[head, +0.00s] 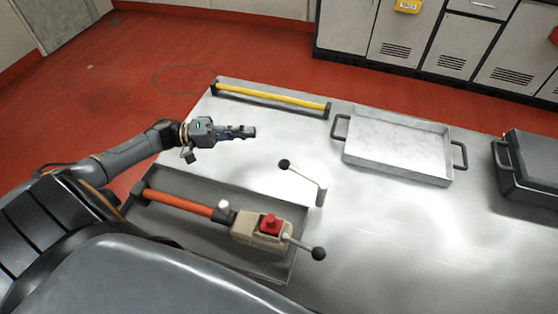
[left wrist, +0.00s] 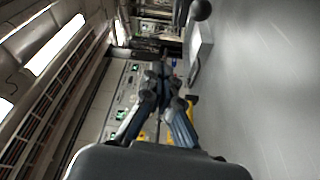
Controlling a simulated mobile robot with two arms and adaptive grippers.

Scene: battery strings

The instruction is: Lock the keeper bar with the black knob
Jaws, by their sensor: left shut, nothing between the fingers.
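A thin pale bar with a black knob (head: 285,164) runs from a short upright post (head: 320,195) on the metal table, the knob end pointing to the upper left. A second black knob (head: 319,253) sits on a lever out of a beige box (head: 255,228) with a red button. The frames do not label which is the keeper bar. A dark ball also shows at the top of the left wrist view (left wrist: 201,10). My left gripper (head: 250,132) is shut and empty, apart from both knobs, up-left of the post. It shows in the left wrist view (left wrist: 162,75). My right gripper is not in view.
The beige box and an orange bar (head: 180,203) lie in a grey tray (head: 215,250). A yellow bar (head: 270,97) lies at the table's back edge. A metal tray with handles (head: 400,145) and a dark case (head: 530,165) stand right. The table's front right is clear.

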